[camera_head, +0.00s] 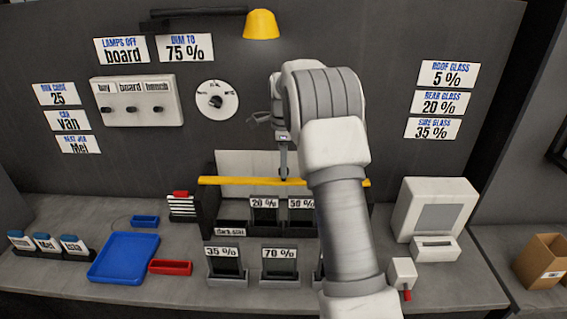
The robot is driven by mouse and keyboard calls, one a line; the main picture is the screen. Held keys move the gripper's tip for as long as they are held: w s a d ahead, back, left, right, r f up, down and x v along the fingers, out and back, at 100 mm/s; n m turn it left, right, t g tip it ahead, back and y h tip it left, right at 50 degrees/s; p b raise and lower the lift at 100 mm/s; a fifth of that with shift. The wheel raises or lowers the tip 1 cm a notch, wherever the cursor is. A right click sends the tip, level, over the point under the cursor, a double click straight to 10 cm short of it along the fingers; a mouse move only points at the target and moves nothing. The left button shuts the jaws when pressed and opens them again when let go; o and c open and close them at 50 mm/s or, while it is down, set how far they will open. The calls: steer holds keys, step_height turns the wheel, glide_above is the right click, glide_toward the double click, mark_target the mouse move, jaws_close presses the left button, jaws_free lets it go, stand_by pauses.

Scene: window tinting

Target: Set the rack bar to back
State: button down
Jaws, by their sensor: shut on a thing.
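The rack bar (238,181) is a long yellow bar lying level across the dark rack (208,208). It passes in front of the rack's pale back panel (245,162), above the tint samples. My gripper (284,175) reaches down from above and is shut on the bar near its middle. My arm hides the rack's right part and some of the bar's right half. A "20 %" sample (264,212) and a "50 %" sample (298,213) stand in the rack below the bar. The exact depth of the bar along the rack is hard to tell.
"35 %" (224,260) and "70 %" (279,261) samples stand in holders in front of the rack. A blue tray (123,258) and a red tray (170,267) lie left. A white monitor-like device (435,210) stands right. A yellow lamp (261,25) hangs above.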

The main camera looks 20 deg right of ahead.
steer(key=shift+w+d+r+p, duration=0.1)
steer(key=shift+w+d+p, duration=0.2)
steer(key=shift+w+p, duration=0.45)
steer(key=shift+w+d+r+p, duration=0.1)
steer(key=shift+w+d+p, duration=0.2)
steer(key=shift+w+p, duration=0.45)
steer(key=shift+w+d+p, duration=0.3)
steer(key=shift+w+p, duration=0.3)
steer(key=shift+w, duration=0.25)
steer(key=c, duration=0.5)
jaws_free()
steer(key=shift+w+f, duration=0.1)
steer(key=s+d+r+b, duration=0.1)
steer(key=s+d+r, duration=0.1)
steer(key=d+r, duration=0.1)
steer(key=s+d+r+b, duration=0.1)
steer(key=s+d+r, duration=0.1)
steer(key=s+r, duration=0.1)
steer(key=s+d+r+b, duration=0.1)
steer(key=s+d+r, duration=0.2)
steer(key=r, duration=0.2)
steer(key=shift+s+d, duration=0.15)
steer(key=shift+d, duration=0.15)
